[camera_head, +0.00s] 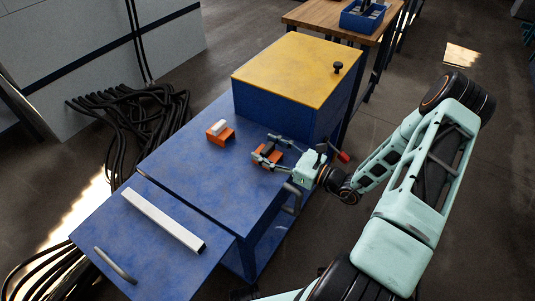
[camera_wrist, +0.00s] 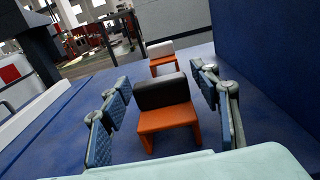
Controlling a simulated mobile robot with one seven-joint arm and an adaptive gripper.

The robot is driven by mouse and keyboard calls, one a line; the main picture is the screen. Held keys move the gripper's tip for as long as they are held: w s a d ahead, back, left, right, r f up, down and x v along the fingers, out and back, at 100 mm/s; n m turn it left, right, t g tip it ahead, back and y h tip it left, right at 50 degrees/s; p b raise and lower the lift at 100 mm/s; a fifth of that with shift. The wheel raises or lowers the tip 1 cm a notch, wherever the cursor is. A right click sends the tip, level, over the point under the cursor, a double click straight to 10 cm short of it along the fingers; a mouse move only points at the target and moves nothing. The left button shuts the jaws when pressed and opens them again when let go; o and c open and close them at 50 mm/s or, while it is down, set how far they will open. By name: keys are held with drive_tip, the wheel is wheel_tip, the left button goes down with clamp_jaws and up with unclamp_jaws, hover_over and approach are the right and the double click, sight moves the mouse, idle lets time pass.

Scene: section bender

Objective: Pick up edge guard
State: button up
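Two orange, bracket-like pieces lie on the blue tabletop; I cannot tell for sure which is the edge guard. The nearer orange piece with a black top (camera_wrist: 168,122) stands between my open fingers in the wrist view, with a visible gap on each side. It is partly hidden by my gripper in the head view (camera_head: 275,158). My gripper (camera_head: 264,149) is low over the table, open and empty. The second orange piece with a white top (camera_head: 219,136) sits to the left in the head view, and beyond the first in the wrist view (camera_wrist: 162,61).
A blue box with a yellow lid (camera_head: 290,70) rises close behind my gripper. A long white bar (camera_head: 163,219) lies on the lower blue panel at the front left. A red-ended lever (camera_head: 343,156) is by my wrist. Blue tabletop (camera_head: 195,175) is bare left of my gripper.

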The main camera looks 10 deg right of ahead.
drive_tip(key=c, duration=0.9)
drive_tip(key=shift+r, duration=0.1)
drive_tip(key=shift+c, duration=0.2)
